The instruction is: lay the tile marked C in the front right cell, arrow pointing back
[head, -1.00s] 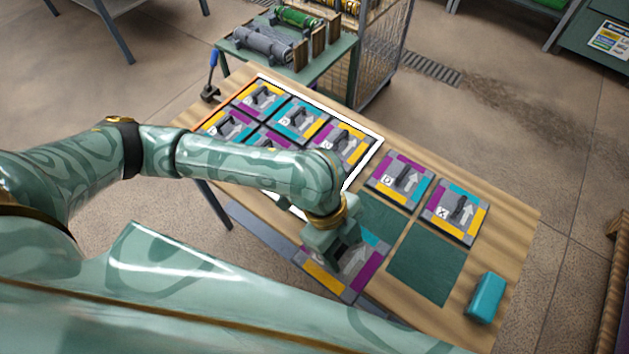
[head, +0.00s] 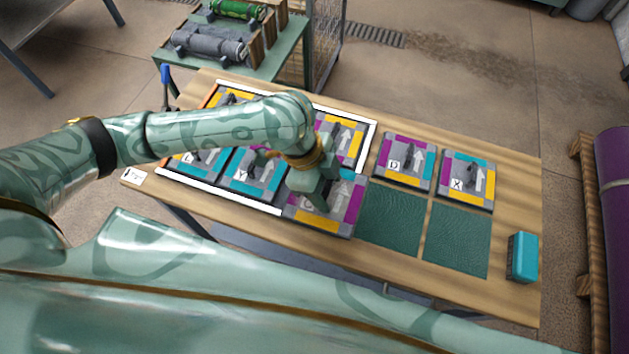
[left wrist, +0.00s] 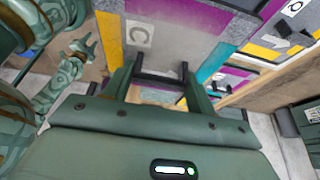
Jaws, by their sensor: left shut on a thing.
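The tile marked C (head: 350,206) hangs from my left gripper (head: 318,192), which is shut on its dark handle. The tile is grey with purple, yellow and teal edge bars; its pale arrow, partly covered by the gripper, points roughly back. In the left wrist view the tile (left wrist: 165,40) shows its C label beyond the fingers. The white-edged frame (head: 240,202) holds tiles in its back row and, in front, the L tile (head: 198,160) and Y tile (head: 258,172). The C tile overlaps its front right corner, hiding that cell and reaching past the rim.
The D tile (head: 406,162) and X tile (head: 467,180) lie right of the frame. Two bare green pads (head: 390,215) (head: 457,240) lie in front of them. A teal block (head: 522,257) sits at the right end. A blue-handled tool (head: 165,88) stands at the back left.

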